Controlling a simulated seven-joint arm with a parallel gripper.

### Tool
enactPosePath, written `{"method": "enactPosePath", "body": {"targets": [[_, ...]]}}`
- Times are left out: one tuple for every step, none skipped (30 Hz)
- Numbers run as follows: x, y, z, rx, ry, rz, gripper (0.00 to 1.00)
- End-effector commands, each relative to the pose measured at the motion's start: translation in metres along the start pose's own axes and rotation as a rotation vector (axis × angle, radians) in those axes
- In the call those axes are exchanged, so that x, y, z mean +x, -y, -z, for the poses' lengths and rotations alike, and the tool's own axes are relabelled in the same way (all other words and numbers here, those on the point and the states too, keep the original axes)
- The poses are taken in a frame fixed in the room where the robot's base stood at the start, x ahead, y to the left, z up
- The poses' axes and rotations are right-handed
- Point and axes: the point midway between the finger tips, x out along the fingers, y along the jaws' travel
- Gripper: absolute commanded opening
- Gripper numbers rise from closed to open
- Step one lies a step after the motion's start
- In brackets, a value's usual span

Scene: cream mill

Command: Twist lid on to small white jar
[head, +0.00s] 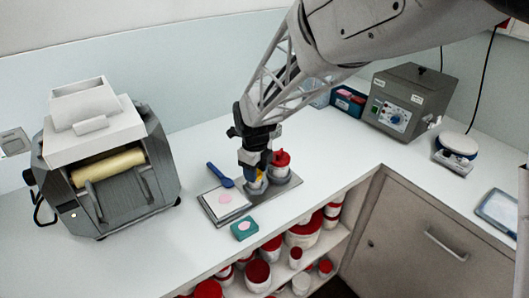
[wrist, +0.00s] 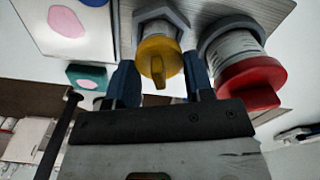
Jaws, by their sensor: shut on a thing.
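My gripper (wrist: 161,84) has its two blue fingers on either side of a yellow lid (wrist: 158,55) with a raised bar, and is shut on it. The lid is at the mouth of a small white jar (wrist: 158,28), in line with it; I cannot tell how tightly it sits. The jar stands in a grey angular holder (wrist: 178,17) on a metal plate. In the head view my gripper (head: 258,172) points down over the jar (head: 256,187), mostly hiding it and the lid.
A larger white jar with a red lid (head: 281,158) stands close beside, right of my gripper. The metal plate (head: 278,193), a pad with a pink patch (head: 226,201), a teal block (head: 244,229) and a blue spoon (head: 220,175) are near. A roller mill (head: 105,165) stands left.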

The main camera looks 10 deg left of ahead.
Motion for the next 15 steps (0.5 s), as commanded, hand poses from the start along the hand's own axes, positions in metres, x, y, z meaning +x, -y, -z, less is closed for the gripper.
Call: {"method": "enactPosePath", "body": {"targets": [[0.0016,-0.0004,0.0006,0.02,-0.002,-0.001,0.26],[0.0016,-0.0004,0.0006,0.036,-0.002,-0.001,0.26],[0.0017,-0.0004,0.0006,0.06,-0.002,-0.001,0.26],[0.0018,-0.0004,0.0006,0.078,-0.002,-0.001,0.26],[0.0018,-0.0003,0.0006,0.097,-0.002,-0.001,0.26],[0.0018,-0.0003,0.0007,0.121,-0.002,-0.001,0.26],[0.0019,-0.0003,0.0007,0.137,-0.002,-0.001,0.26],[0.0019,-0.0003,0.0007,0.153,-0.002,-0.001,0.26],[0.0019,-0.0002,0.0007,0.168,-0.002,-0.001,0.26],[0.002,-0.0002,0.0007,0.178,-0.002,-0.001,0.26],[0.0019,-0.0002,0.0008,0.185,-0.002,-0.001,0.26],[0.002,-0.0001,0.0008,0.19,-0.002,-0.001,0.26],[0.002,-0.0001,0.0008,0.191,-0.002,-0.001,0.26],[0.002,-0.0001,0.0008,0.192,-0.002,-0.001,0.26],[0.002,0.0,0.0008,0.191,-0.002,-0.001,0.26]]}}
